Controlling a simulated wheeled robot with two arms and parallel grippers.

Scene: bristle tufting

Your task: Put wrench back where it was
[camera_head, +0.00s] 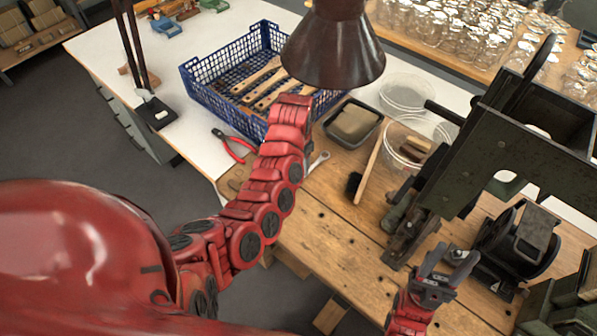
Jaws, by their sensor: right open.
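A silver wrench (318,160) shows only in part, just right of my left arm on the wooden bench; the rest is hidden behind the arm. My left arm reaches over the bench, and its gripper does not show. My right gripper (447,262) is at the lower right, over the bench in front of the green machine. It is open, its two grey fingers apart with nothing seen between them, and it is well away from the wrench.
Red-handled pliers (234,147) lie left of the arm. A blue crate (215,109) holds wooden brush parts. A dark lamp shade (335,45) hangs above. A brush (357,183), a dark tray (345,137) and glass bowls (408,92) sit to the right, beside a green machine (467,150).

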